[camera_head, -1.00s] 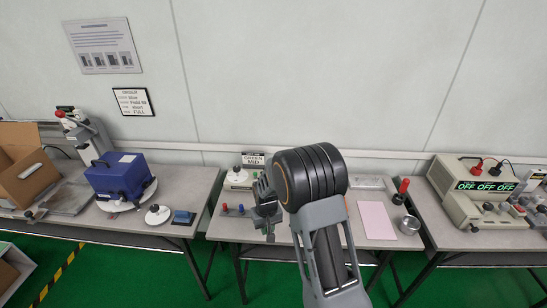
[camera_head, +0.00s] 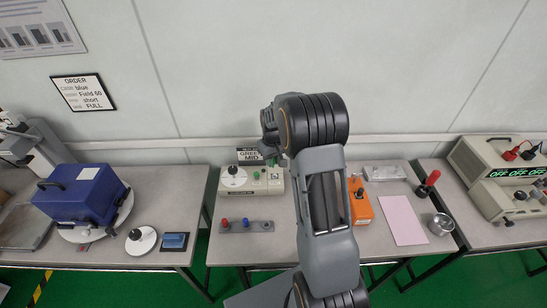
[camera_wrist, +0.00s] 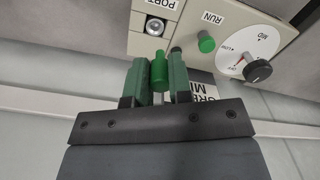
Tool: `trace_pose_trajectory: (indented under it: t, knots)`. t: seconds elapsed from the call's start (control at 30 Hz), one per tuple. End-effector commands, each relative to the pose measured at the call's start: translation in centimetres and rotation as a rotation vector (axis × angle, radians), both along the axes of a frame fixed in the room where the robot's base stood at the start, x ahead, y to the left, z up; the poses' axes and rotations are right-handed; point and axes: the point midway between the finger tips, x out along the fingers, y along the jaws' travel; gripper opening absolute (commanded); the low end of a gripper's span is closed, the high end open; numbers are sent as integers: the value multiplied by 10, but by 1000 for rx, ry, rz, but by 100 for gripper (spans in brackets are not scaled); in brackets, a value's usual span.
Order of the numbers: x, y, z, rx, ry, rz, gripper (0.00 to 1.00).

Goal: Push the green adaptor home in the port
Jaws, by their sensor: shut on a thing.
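The green adaptor (camera_wrist: 159,72) is between the two fingers of my gripper (camera_wrist: 160,82) in the wrist view. The tester (camera_wrist: 125,40) fills the top of that view, upside down. Its port (camera_wrist: 155,26), a round metal socket labelled PORT, shows a little beyond the adaptor's end. The two appear apart, but the depth between them is hard to judge. In the head view the tester (camera_head: 255,188) stands at the back of the middle table. My gripper there (camera_head: 284,157) is above its right side, mostly hidden by my arm.
The tester has a green RUN button (camera_wrist: 206,43) and a dial (camera_wrist: 258,68). A GREEN MID card (camera_head: 250,156) stands behind it. An orange device (camera_head: 360,203) and a pink sheet (camera_head: 403,221) are to the right.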

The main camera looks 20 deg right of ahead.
Motion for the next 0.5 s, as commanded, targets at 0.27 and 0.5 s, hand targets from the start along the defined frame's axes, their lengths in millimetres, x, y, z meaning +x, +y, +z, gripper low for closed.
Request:
trace_pose_trajectory:
  t: [0.27, 0.5]
  knots:
    - [2, -8, 5, 0, 1, 13, 0]
    - [1, -9, 5, 0, 0, 9, 0]
